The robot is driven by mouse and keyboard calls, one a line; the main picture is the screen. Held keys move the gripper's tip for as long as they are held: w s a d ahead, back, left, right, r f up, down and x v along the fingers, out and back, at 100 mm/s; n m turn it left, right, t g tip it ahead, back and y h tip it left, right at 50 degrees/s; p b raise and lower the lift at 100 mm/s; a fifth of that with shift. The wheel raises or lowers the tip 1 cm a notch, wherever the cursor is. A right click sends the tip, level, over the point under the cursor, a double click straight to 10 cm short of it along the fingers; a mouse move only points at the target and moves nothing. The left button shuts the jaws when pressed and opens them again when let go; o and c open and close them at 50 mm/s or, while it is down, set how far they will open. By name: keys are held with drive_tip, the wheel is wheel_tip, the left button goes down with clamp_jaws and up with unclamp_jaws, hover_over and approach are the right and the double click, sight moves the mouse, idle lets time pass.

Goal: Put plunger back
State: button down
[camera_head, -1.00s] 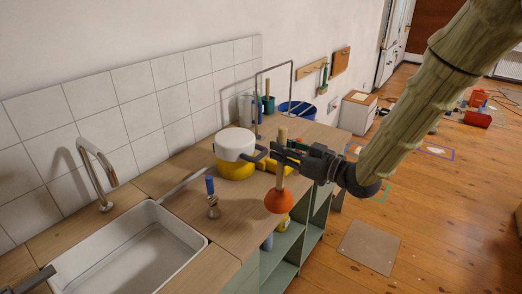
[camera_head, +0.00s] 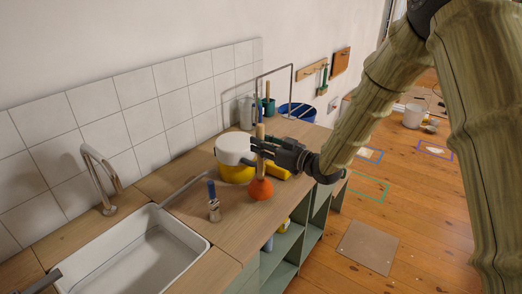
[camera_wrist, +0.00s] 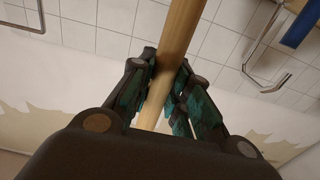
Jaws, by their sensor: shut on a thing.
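The plunger has an orange-red rubber cup (camera_head: 261,188) and a light wooden handle (camera_head: 260,132). My gripper (camera_head: 262,150) is shut on the handle, and the plunger hangs close to upright with its cup low at the counter's right part. I cannot tell whether the cup touches the wood. In the wrist view the handle (camera_wrist: 168,55) runs between both fingers of my gripper (camera_wrist: 160,90). A white and yellow pot (camera_head: 236,150) stands just left of and behind the plunger.
A blue-handled brush (camera_head: 213,203) stands on the counter (camera_head: 185,200) left of the plunger. The sink (camera_head: 130,250) is at the front left. A metal frame (camera_head: 275,70), a teal cup (camera_head: 268,106) and a blue basin (camera_head: 298,111) are at the back. Yellow items lie behind my gripper.

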drive_tip(key=shift+f+p, duration=0.45)
drive_tip(key=shift+f, duration=0.9)
drive_tip(key=shift+d+f, duration=0.1)
drive_tip(key=c, duration=1.3)
unclamp_jaws()
drive_tip(key=shift+c, duration=0.2)
drive_tip(key=b+v, duration=0.3)
drive_tip(key=v, duration=0.9)
drive_tip(key=shift+b, duration=0.35)
